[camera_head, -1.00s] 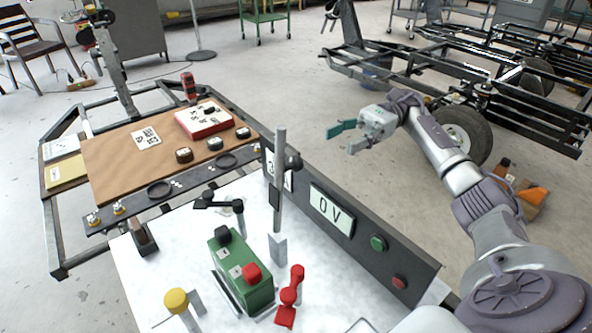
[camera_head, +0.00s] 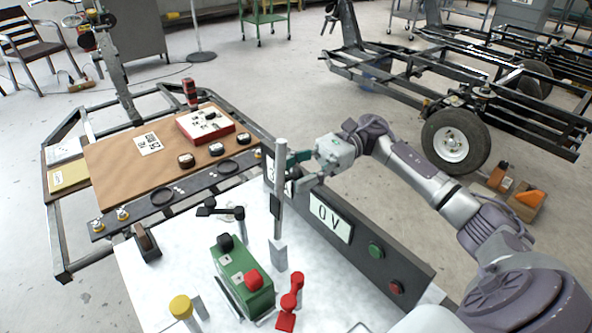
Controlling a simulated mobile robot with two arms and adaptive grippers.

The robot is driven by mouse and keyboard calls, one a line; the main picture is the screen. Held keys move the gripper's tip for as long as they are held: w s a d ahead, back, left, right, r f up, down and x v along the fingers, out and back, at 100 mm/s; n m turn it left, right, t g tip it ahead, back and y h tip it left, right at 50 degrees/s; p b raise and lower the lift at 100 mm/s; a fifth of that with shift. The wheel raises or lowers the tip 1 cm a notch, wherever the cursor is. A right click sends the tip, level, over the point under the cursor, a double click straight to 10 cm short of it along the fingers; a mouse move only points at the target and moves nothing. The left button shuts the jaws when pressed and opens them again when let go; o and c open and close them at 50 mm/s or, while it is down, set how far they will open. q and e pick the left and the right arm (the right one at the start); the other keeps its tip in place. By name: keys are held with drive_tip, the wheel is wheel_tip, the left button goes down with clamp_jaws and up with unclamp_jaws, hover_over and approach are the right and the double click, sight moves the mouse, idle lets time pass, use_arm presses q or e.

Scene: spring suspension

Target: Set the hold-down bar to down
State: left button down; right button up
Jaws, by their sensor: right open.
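The fingers partly hide the knob, and contact is unclear. My left gripper is not in view.
A dark panel with a "0 V" display (camera_head: 331,217), a green button (camera_head: 376,250) and a red button (camera_head: 396,287) runs along the bench's right edge. A red lever (camera_head: 290,302) and a yellow knob (camera_head: 181,307) stand near the battery. A brown board (camera_head: 110,173) lies beyond.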

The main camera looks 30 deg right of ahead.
drive_tip(key=shift+c, duration=0.2)
clamp_jaws()
drive_tip(key=shift+a, duration=0.15)
